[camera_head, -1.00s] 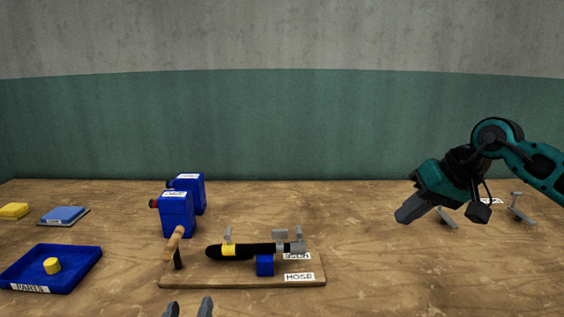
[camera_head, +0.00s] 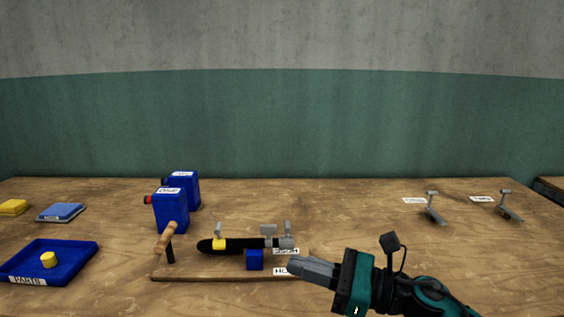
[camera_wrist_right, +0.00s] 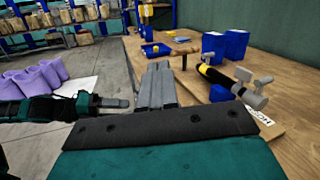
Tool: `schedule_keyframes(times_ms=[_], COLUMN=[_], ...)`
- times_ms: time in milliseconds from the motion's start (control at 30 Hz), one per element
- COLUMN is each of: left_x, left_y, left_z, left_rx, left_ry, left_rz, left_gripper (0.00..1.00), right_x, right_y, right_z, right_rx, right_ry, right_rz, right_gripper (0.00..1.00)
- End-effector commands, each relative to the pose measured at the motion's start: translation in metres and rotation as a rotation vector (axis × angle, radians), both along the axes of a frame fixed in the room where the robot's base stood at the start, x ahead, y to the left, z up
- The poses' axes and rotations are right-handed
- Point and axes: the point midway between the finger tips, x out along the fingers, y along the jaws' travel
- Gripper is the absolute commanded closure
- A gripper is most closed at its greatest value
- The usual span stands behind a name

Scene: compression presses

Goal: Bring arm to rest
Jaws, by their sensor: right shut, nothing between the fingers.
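My right gripper (camera_head: 296,267) is shut and empty, at the front right of the wooden press board (camera_head: 200,274), its fingers pointing left and overlapping the board's right end. In the right wrist view its fingers (camera_wrist_right: 158,82) lie together. The board carries a black press with a yellow band (camera_head: 225,245), grey fittings, a blue block (camera_head: 255,260) and a wooden-handled lever (camera_head: 166,238). My left gripper (camera_wrist_right: 116,103) shows small in the right wrist view, apart from the right one; its jaw state is unclear. It is outside the head view.
Two blue canisters (camera_head: 170,212) stand behind the board. A blue parts tray (camera_head: 75,262) with a yellow piece (camera_head: 48,260) is at left. Two grey stands (camera_head: 433,208) are at the back right. Purple sacks (camera_wrist_right: 40,80) lie on the floor.

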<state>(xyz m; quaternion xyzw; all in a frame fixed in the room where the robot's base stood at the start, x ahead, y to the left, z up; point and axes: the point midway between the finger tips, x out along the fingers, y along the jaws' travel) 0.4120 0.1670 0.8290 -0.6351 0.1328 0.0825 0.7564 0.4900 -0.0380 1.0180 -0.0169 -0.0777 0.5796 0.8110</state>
Motion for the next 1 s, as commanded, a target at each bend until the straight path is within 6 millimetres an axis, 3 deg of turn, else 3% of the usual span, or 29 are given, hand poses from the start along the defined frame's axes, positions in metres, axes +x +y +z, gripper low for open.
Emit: schedule_keyframes(times_ms=[167, 367, 500, 667, 700, 833, 1000], left_x=[-0.022, -0.048, -0.067, -0.085, -0.088, -0.095, -0.098], left_y=[0.003, 0.005, 0.007, 0.009, 0.010, 0.011, 0.011], left_z=[-0.029, -0.057, -0.074, -0.089, -0.091, -0.096, -0.098], left_rx=[-0.361, -0.765, -1.039, -1.299, -1.349, -1.454, -1.493], left_ry=[0.110, 0.225, 0.300, 0.364, 0.375, 0.396, 0.403], left_rz=[0.103, 0.257, 0.387, 0.527, 0.555, 0.618, 0.641], left_gripper=[0.45, 0.45, 0.45, 0.45, 0.45, 0.45, 0.45], right_x=[-0.005, -0.021, -0.058, -0.118, -0.132, -0.164, -0.175], right_y=[-0.016, -0.060, -0.095, -0.124, -0.128, -0.137, -0.140], right_z=[-0.032, -0.105, -0.175, -0.243, -0.255, -0.279, -0.287], right_rx=[0.495, 1.104, 1.589, 2.130, -2.228, -2.134, -2.100], right_ry=[0.658, 1.362, 1.787, 2.091, -2.118, -1.874, -1.785], right_rz=[-0.145, -0.310, -0.437, -0.572, 0.595, 0.560, 0.545], right_gripper=[1.00, 1.00, 1.00, 1.00, 1.00, 1.00, 1.00])
